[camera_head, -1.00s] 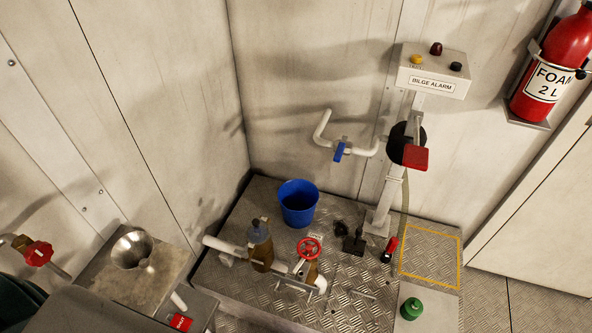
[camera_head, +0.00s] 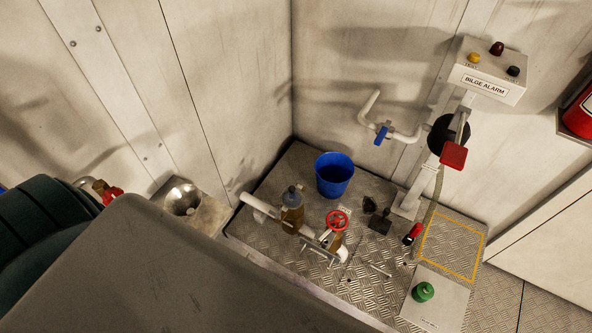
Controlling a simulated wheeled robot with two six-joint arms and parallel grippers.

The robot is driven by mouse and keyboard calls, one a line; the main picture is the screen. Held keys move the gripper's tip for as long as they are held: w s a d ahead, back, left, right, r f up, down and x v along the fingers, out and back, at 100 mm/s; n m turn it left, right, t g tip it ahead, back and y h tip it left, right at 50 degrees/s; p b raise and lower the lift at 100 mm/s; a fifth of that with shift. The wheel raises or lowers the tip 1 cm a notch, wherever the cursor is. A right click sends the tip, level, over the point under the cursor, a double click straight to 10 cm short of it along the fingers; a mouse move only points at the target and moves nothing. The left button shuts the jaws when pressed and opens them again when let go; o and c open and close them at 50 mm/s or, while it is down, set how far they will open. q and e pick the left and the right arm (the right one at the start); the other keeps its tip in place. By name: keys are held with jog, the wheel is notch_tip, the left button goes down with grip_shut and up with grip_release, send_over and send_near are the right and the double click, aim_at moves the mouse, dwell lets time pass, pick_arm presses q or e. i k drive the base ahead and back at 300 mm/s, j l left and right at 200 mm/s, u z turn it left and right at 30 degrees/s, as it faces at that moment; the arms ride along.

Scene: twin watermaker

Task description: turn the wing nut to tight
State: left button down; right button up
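A brass fitting with a grey top (camera_head: 291,200) stands upright on a white pipe (camera_head: 258,205) on the metal floor plate. A small knob shows on the fitting's top, but it is too small to tell whether it is a wing nut. A red handwheel (camera_head: 337,220) sits on a brass valve at the right end of the same pipe. No wing nut can be clearly made out elsewhere. Neither of my grippers is in view.
A blue bucket (camera_head: 334,176) stands behind the pipe. A large grey surface (camera_head: 170,270) and a dark green rounded body (camera_head: 45,235) fill the lower left.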

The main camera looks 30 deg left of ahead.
aim_at(278, 216)
jog(key=u, duration=0.95)
